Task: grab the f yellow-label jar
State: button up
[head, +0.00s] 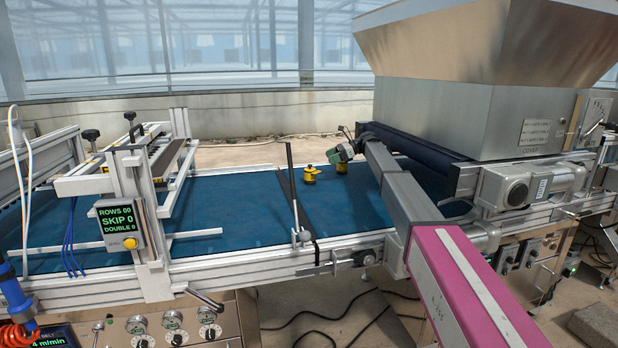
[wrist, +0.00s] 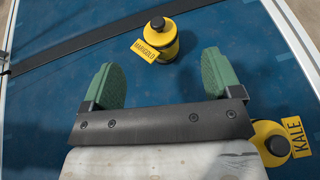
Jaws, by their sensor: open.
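A yellow jar with a black knob and a yellow MARIGOLD label, the marigold jar (wrist: 166,46), stands on the blue belt. In the wrist view it is just beyond my fingertips, roughly between their lines. In the head view the marigold jar (head: 310,175) stands left of my gripper. A second yellow jar with a KALE label, the kale jar (wrist: 268,138), is right of my gripper in the wrist view, close to the right finger's base. The kale jar (head: 341,168) is partly hidden by my gripper in the head view. My gripper (wrist: 161,78) has its green fingers spread, with nothing between them.
The blue belt (head: 240,205) is clear left of the jars. A dark bar (wrist: 90,50) crosses it beside the marigold jar. The metal hopper (head: 450,100) and a dark roller (head: 420,143) stand at the right. A metal frame (head: 150,230) bridges the belt at the left.

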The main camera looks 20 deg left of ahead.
aim_at(310, 165)
jog(key=x, duration=1)
jog(key=shift+s+a, duration=0.15)
jog(key=shift+s, duration=0.1)
jog(key=c, duration=1.3)
